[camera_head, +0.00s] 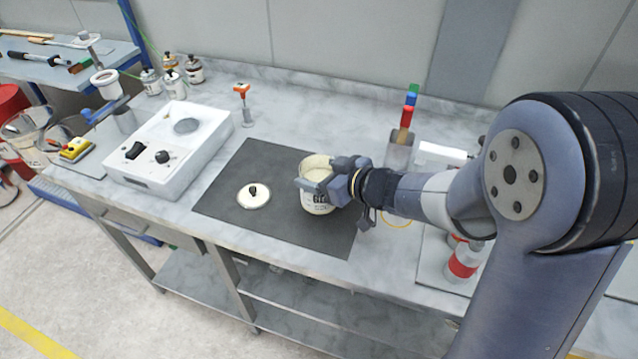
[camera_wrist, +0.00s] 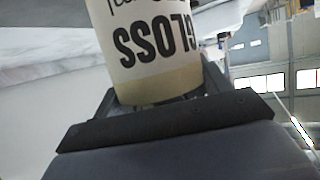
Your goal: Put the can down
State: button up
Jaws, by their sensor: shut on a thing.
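A cream can (camera_head: 317,199) with dark lettering is in my gripper (camera_head: 326,184), over the right part of a dark mat (camera_head: 225,178) on the bench. The can looks upright and its top is open. I cannot tell whether its base touches the mat. In the wrist view the can (camera_wrist: 145,50) shows "GLOSS" lettering and sits between the jaws (camera_wrist: 165,105), which are shut on it. A round cream lid (camera_head: 254,196) with a dark knob lies on the mat, left of the can.
A white box with dark knobs (camera_head: 168,148) stands left of the mat. Several small bottles (camera_head: 172,75) stand at the back left. A grey holder with coloured handles (camera_head: 400,148) is behind my arm. A red-banded bottle (camera_head: 463,262) is at the right. The mat's front is clear.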

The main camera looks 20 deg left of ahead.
jog(key=shift+f, duration=1.4)
jog(key=shift+f+b, duration=0.2)
jog(key=shift+b, duration=0.15)
jog(key=o, duration=1.9)
jog(key=shift+s+d+r, duration=0.1)
jog(key=shift+d+r, duration=0.15)
jog(key=shift+r, duration=0.05)
jog(key=p+v, duration=0.1)
jog(key=v, duration=1)
jog(key=shift+s+d+r, duration=0.15)
jog(key=shift+d, duration=0.05)
